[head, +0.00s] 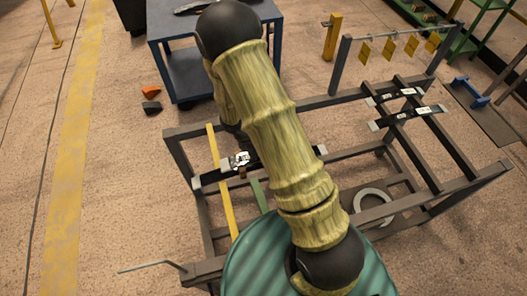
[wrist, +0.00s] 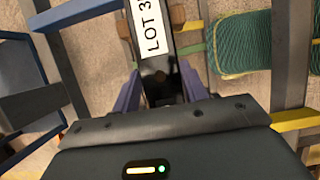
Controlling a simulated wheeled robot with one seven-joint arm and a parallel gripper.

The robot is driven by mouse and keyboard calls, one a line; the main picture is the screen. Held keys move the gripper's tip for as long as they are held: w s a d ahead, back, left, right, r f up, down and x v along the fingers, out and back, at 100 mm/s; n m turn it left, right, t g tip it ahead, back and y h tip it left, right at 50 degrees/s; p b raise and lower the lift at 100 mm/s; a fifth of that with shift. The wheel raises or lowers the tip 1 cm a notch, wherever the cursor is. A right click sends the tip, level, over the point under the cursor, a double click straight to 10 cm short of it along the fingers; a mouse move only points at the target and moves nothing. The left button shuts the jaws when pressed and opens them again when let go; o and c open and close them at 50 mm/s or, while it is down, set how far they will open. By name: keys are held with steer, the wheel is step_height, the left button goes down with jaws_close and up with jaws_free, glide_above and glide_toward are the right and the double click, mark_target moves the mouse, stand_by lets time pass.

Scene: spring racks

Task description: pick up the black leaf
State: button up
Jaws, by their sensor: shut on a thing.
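The black leaf is a long dark bar with a white label. In the head view, the black leaf (head: 215,176) lies across the left part of the grey rack, partly hidden behind my arm. In the wrist view, the black leaf (wrist: 153,68) runs away from me, with a label reading "LOT 3" cut off at the top edge. My gripper (wrist: 159,82) has its purple fingers on either side of the leaf and is shut on it. Whether the leaf is clear of the rack cannot be told. My gripper is largely hidden behind my arm in the head view.
Two other dark labelled leaves (head: 408,117) lie on the rack's right part. A teal ribbed drum (head: 375,277) stands in front. A blue table (head: 170,22) stands behind. Floor at left is mostly clear.

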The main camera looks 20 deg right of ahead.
step_height(320, 180, up, 10)
stand_by(0.5)
steer(key=shift+d+f, duration=0.1)
stand_by(0.4)
steer(key=w+d+f, duration=0.2)
steer(key=w+d, duration=0.8)
steer(key=d, duration=0.5)
steer(key=w+d+f, duration=0.2)
steer(key=d, duration=1.6)
steer(key=s+d, duration=0.6)
steer(key=d, duration=0.5)
steer(key=s+d+f, duration=0.1)
steer(key=s+d, duration=0.5)
steer(key=d, duration=0.5)
steer(key=s+d+f, duration=0.1)
steer(key=s+d, duration=0.5)
steer(key=d, duration=0.5)
steer(key=shift+s+f+p, duration=0.2)
steer(key=shift+f+p, duration=0.05)
steer(key=shift+p, duration=0.1)
